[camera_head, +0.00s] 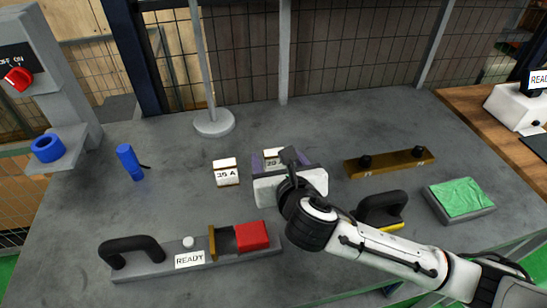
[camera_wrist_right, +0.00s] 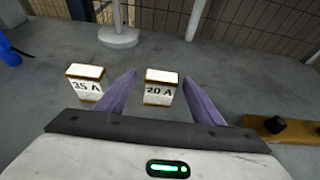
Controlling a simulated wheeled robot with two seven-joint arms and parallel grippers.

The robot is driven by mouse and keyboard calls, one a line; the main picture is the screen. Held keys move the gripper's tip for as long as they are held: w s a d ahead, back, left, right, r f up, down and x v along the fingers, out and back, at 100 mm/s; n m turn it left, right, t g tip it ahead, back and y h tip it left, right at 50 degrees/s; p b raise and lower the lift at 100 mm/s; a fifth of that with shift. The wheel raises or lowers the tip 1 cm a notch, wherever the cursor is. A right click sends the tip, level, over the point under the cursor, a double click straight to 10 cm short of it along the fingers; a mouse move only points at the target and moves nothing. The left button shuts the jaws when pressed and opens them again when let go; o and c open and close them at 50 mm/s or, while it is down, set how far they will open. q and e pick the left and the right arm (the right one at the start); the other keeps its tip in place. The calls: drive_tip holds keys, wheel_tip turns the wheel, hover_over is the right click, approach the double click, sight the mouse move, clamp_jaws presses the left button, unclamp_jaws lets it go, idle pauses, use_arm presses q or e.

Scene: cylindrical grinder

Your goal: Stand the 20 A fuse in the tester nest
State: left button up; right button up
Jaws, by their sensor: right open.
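The 20 A fuse (camera_wrist_right: 160,87), a white block with brass-coloured edges, stands on the bench between the two purple fingers of my right gripper (camera_wrist_right: 160,80), which is open. Bare bench shows on both sides of it between the fingers. In the head view the fuse (camera_head: 272,155) is partly hidden behind my right gripper (camera_head: 279,159). A similar 35 A fuse (camera_head: 226,173) stands to its left, outside the fingers, also in the wrist view (camera_wrist_right: 86,82). A grey tester-like base (camera_head: 150,268) with a READY label lies at the front left; a dark gap shows between its brass plate and red block (camera_head: 251,236).
A brass bar with black knobs (camera_head: 390,163), a black handle (camera_head: 382,208) and a green-topped block (camera_head: 460,198) are right. Bench between the fuses and the READY base is clear.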

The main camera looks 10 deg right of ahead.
drive_tip(key=shift+x, duration=3.1)
drive_tip(key=shift+d+r, duration=0.15)
drive_tip(key=c, duration=1.3)
